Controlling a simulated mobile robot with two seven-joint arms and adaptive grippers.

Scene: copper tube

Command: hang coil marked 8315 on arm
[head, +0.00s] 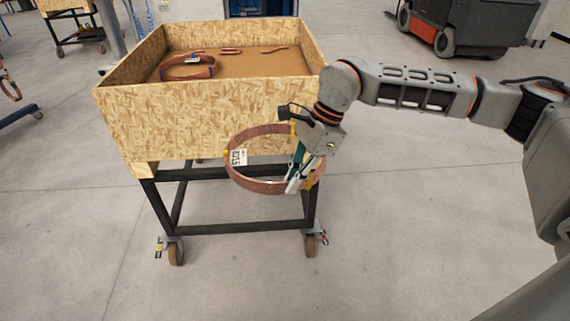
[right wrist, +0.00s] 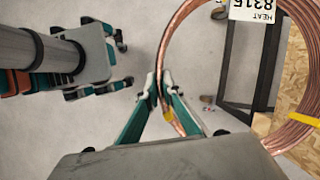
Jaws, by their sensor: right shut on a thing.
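A copper coil (head: 262,187) hangs from my right gripper (head: 299,180) in front of the wooden crate's near side, clear of the floor. It has yellow ties and a white tag (head: 239,157). In the right wrist view the tag (right wrist: 262,12) reads HEAT 8315, and the coil (right wrist: 178,40) passes between the fingers of the right gripper (right wrist: 160,92), which are shut on its rim. My left gripper is in neither view. No hanging arm for the coil can be made out clearly.
The wooden crate (head: 180,122) stands on a dark wheeled frame (head: 232,228). Another copper coil (head: 188,70) and some copper pieces (head: 230,51) lie inside. A blue-footed stand (head: 20,115) with a coil is at far left. Floor in front is clear.

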